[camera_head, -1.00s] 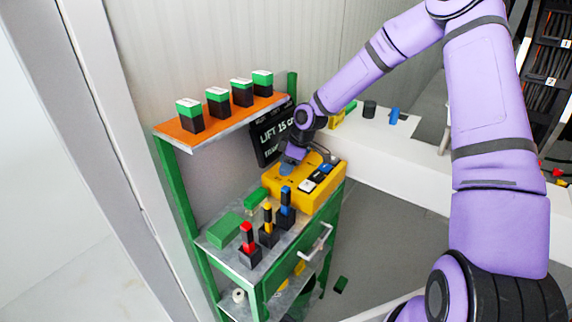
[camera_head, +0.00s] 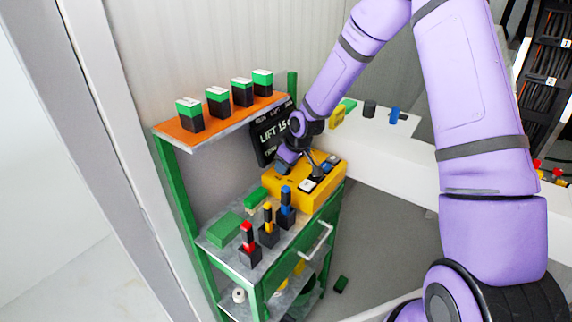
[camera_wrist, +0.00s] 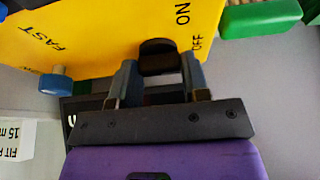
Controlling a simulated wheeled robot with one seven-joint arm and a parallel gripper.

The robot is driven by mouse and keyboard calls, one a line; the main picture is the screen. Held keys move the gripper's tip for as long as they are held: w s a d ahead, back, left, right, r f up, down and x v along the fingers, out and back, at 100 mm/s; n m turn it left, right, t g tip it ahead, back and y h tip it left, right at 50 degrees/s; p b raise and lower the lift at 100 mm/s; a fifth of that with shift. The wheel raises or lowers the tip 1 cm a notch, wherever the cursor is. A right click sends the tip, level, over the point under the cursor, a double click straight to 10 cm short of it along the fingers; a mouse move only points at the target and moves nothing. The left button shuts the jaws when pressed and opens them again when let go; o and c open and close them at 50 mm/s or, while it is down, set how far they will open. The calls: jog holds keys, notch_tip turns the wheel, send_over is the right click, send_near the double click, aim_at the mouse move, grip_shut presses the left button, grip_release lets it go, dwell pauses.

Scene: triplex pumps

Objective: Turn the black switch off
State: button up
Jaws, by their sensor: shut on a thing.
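The black switch (camera_wrist: 157,50) shows in the wrist view at the edge of the yellow box, beside the printed words ON and OFF. My gripper (camera_wrist: 159,68) has one finger on each side of it and is shut on it. The yellow box (camera_head: 313,197) stands on the green cart's upper shelf in the head view. There my gripper (camera_head: 284,162) is at the box's far left end, and the arm hides the black switch.
A blue knob (camera_wrist: 57,82) sits on the box near FAST. Red (camera_head: 247,238), yellow (camera_head: 268,216) and blue (camera_head: 286,197) handled pieces stand in front. Green-and-black blocks line the orange shelf (camera_head: 185,138). A dark sign (camera_head: 267,142) stands behind my gripper.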

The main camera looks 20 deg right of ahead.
dwell(0.3)
jog(key=o, duration=0.6)
jog(key=shift+o, duration=0.2)
jog(key=v, duration=1)
jog(key=shift+r, duration=0.4)
jog(key=shift+s+d, duration=0.1)
jog(key=s+d+r+m+h, duration=0.3)
jog(key=s+r+m+h, duration=0.1)
jog(key=s+r, duration=1.35)
jog(key=s+r+m, duration=0.1)
jog(key=s+r, duration=0.1)
jog(key=s, duration=0.6)
jog(key=s+d+r+m+t+y, duration=0.1)
jog(key=s+r+m, duration=0.1)
jog(key=s, duration=0.6)
jog(key=shift+d+r, duration=0.35)
jog(key=shift+r, duration=0.45)
